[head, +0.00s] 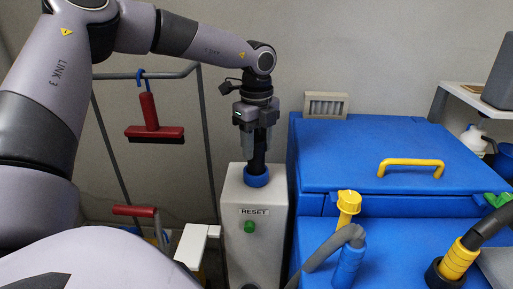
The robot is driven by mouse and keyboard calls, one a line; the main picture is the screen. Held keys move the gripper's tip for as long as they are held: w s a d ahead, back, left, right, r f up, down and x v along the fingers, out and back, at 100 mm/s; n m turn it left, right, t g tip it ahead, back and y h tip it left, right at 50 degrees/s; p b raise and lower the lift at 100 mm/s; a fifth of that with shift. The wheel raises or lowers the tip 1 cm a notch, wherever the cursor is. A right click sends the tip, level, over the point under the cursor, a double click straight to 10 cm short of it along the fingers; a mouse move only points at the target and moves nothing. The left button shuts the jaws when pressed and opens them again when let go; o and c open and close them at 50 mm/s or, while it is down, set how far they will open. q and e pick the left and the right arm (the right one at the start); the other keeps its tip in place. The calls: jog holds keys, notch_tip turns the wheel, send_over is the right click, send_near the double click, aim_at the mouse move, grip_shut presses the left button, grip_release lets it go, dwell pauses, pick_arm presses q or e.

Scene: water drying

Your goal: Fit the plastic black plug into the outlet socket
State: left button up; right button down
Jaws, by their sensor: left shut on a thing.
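My left gripper (258,138) comes down from above, upright, over the white box (237,212) labelled RESET. It is shut on a black plug (258,160), a dark cylinder between its fingers. The plug's lower end meets the blue ring-shaped outlet socket (256,179) on top of the box. I cannot tell how deep the plug sits in the ring. A green button (250,227) is on the box front below the label. My right gripper is not in view.
A large blue unit (370,150) with a yellow handle (411,163) stands close to the right of the box. A grey hose (326,254) and a yellow cap (348,206) are near its front. A red brush (152,126) hangs on a metal frame at left.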

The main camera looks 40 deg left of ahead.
pick_arm(q)
jog(key=shift+f, duration=0.7)
jog(key=shift+f, duration=0.15)
jog(key=o, duration=1.1)
jog(key=shift+r, duration=0.35)
notch_tip(320, 180, up, 12)
jog(key=shift+f, duration=0.15)
